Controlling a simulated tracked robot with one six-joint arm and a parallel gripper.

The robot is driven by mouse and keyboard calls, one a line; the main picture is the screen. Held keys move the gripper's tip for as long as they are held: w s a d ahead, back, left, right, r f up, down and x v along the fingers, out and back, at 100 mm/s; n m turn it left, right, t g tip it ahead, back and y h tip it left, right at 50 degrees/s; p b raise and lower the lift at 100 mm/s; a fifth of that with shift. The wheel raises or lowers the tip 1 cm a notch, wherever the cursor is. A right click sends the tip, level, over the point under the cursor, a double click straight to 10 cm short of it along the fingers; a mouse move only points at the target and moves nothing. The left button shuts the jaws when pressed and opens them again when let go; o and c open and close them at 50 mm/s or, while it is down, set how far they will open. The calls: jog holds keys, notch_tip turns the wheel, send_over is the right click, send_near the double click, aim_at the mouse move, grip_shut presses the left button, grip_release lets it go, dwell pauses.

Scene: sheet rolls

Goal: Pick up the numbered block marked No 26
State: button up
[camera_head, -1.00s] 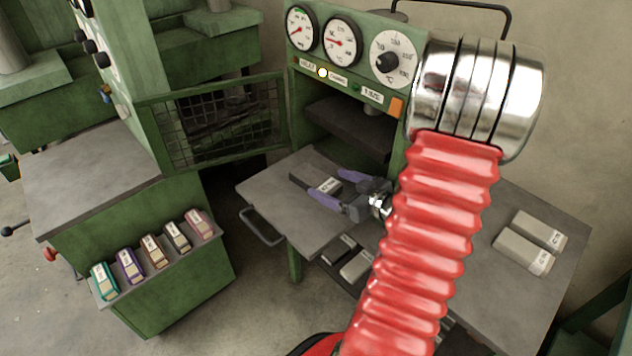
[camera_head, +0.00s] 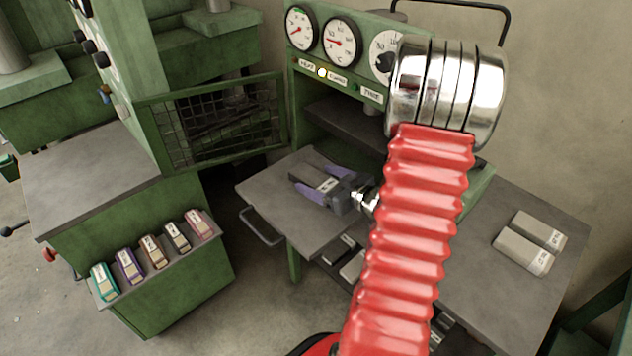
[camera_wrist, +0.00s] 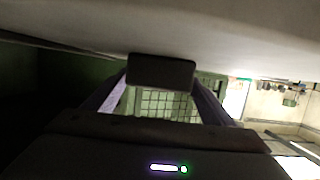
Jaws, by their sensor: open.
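A dark block with a pale label (camera_head: 326,184) lies on the grey shelf plate (camera_head: 262,196) in front of the open green cabinet. Its number is too small to read. My gripper (camera_head: 314,178) is open, low over the plate, with one purple finger on each side of this block. In the wrist view the dark block (camera_wrist: 160,72) shows between the two fingers (camera_wrist: 160,88). I cannot tell whether either finger touches it.
A mesh door (camera_head: 215,122) stands open left of the plate. Several coloured labelled blocks (camera_head: 152,252) sit on a ledge at lower left. Two pale blocks (camera_head: 523,250) lie on the right table (camera_head: 490,290). More blocks (camera_head: 338,248) lie below the plate, partly hidden by my red arm.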

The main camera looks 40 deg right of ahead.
dwell(0.3)
jog(key=c, duration=1.5)
